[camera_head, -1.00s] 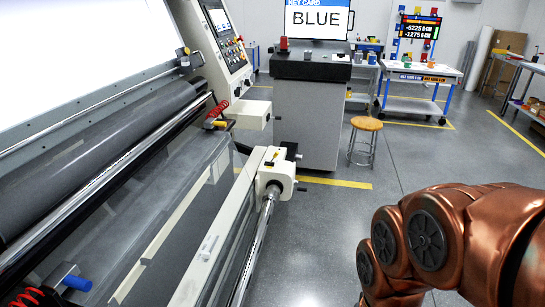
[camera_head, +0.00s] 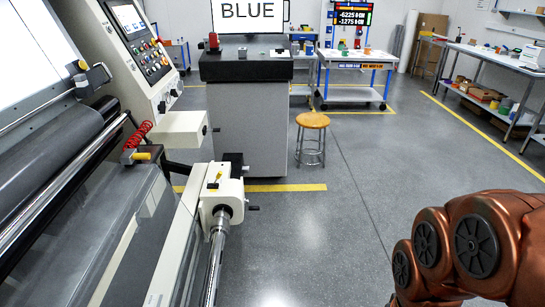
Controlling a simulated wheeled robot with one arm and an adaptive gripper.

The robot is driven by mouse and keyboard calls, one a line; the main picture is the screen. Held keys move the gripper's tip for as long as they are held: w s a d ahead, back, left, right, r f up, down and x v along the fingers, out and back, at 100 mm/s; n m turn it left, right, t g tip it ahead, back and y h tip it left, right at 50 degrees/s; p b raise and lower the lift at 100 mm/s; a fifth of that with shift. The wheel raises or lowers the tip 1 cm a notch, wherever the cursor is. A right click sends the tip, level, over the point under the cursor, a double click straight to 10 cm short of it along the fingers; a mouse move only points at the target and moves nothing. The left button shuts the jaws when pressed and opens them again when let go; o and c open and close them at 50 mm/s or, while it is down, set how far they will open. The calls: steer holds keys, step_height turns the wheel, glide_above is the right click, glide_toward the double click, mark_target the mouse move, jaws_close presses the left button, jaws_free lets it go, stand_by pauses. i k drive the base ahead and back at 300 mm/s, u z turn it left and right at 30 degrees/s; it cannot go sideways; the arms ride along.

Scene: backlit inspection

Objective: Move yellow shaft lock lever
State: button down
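A small yellow lever (camera_head: 214,180) shows on top of the cream-white bearing block (camera_head: 222,193) at the end of the steel shaft (camera_head: 216,262). I take it for the shaft lock lever. Another yellow part (camera_head: 142,156) sits beside a red coiled cable, on the machine to the left of the block. My copper-coloured arm is at the lower right, well apart from the block. My gripper is not in view.
The inspection machine's rollers (camera_head: 60,170) fill the left side. A dark-topped grey cabinet (camera_head: 246,120) stands behind the block, with a wooden stool (camera_head: 312,122) to its right. The grey floor (camera_head: 340,230) between the machine and my arm is clear.

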mark_target(219, 174)
steer(key=z, duration=0.2)
steer(key=i, duration=1.6)
steer(key=u, duration=0.95)
steer(key=i, duration=0.85)
steer(key=u, duration=1.2)
steer(key=i, duration=0.25)
steer(key=u, duration=0.15)
